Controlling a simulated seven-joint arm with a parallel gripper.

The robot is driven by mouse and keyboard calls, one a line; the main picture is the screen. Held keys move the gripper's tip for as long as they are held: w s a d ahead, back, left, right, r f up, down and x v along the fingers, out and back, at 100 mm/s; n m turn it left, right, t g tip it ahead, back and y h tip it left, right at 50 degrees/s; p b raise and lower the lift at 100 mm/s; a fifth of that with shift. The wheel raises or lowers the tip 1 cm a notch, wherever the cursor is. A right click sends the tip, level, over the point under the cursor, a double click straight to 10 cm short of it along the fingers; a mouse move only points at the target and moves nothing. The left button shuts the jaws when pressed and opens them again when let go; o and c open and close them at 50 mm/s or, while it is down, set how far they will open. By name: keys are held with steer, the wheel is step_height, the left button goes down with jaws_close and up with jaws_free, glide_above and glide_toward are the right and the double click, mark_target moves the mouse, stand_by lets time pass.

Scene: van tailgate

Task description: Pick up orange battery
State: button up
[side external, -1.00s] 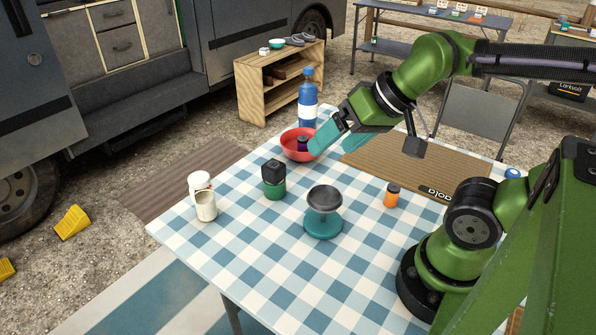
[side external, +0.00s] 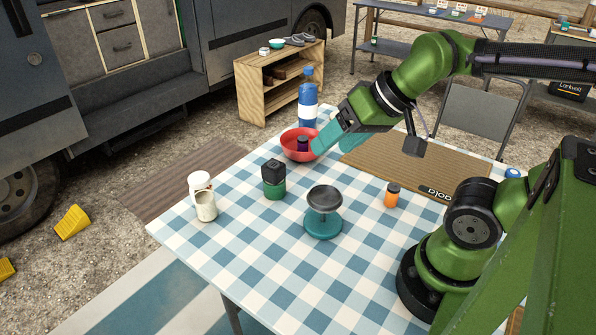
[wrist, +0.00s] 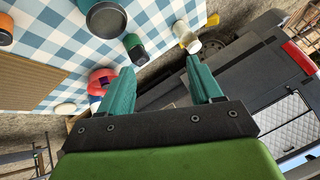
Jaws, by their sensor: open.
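The orange battery (side external: 392,196) is a small upright orange cylinder with a dark top. It stands on the checked table at the front edge of the brown mat, right of the middle. In the wrist view an orange cylinder (wrist: 6,30) shows at the upper left edge, partly cut off. My gripper (side external: 332,142) has teal fingers and is open and empty. It hangs beside the red bowl, behind and left of the battery and well apart from it. The wrist view shows the two fingers (wrist: 159,66) spread with nothing between them.
The red bowl (side external: 289,149) holds a dark purple item (side external: 303,145). A blue bottle (side external: 308,88) stands behind it. A dark-and-green jar (side external: 274,190), a white jar (side external: 205,206) and a teal-based stand (side external: 323,228) occupy the front. The brown mat (side external: 440,170) looks mostly clear.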

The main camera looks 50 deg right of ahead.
steer(key=m+g+h, duration=0.2)
steer(key=m+g, duration=0.5)
steer(key=m, duration=2.1)
glide_above(395, 186)
step_height(395, 186, down, 7)
steer(key=m, duration=0.5)
steer(key=f, duration=1)
steer(key=shift+s+f, duration=0.2)
steer(key=shift+f, duration=0.2)
steer(key=shift+w+d+f, duration=0.1)
steer(key=shift+w+f, duration=0.05)
steer(key=shift+f, duration=2.9)
jaws_close()
